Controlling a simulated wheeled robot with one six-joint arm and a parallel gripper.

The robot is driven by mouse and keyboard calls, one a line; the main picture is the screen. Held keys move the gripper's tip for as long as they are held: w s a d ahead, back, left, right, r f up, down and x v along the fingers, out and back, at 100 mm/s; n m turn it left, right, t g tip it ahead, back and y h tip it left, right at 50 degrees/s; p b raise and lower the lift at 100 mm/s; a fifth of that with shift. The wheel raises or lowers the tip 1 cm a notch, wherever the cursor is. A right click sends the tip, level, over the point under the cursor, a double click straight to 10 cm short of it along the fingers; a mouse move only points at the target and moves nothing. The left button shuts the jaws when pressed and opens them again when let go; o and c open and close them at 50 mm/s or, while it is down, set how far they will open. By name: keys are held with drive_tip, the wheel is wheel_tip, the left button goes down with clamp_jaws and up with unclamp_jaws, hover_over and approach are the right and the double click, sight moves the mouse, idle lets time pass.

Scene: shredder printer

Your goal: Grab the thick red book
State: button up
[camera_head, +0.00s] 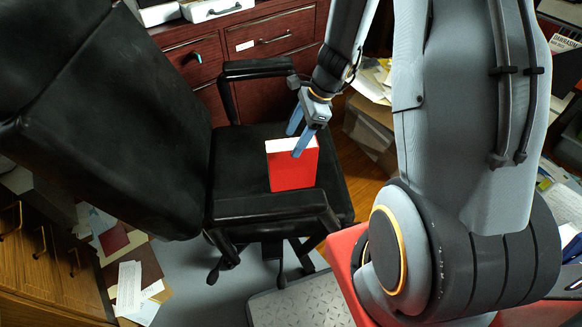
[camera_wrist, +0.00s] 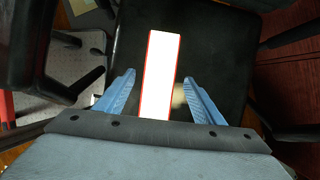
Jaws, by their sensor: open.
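The thick red book (camera_head: 292,172) stands upright on the black seat of an office chair (camera_head: 235,190), its white page edge facing up. In the wrist view the book (camera_wrist: 161,75) shows from above as a white strip with a thin red border. My gripper (camera_head: 297,140) is open just above the book, with one blue finger in front of its top edge. In the wrist view my gripper's blue fingers (camera_wrist: 158,82) lie on either side of the book, with a gap on both sides. The book's lower part is hidden in the wrist view.
The chair's armrests (camera_head: 285,208) flank the seat, and its tall backrest (camera_head: 110,110) rises at the left. Dark red drawers (camera_head: 270,40) stand behind. Boxes with papers (camera_head: 372,110) are at the right, and loose papers (camera_head: 130,285) lie at lower left.

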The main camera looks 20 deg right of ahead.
sight(287, 157)
drive_tip(key=shift+b+x, duration=0.35)
drive_tip(key=shift+x, duration=3.5)
drive_tip(key=shift+s+d+f, duration=0.1)
drive_tip(key=shift+d+f, duration=0.1)
drive_tip(key=shift+f, duration=0.15)
drive_tip(key=shift+c, duration=0.3)
clamp_jaws()
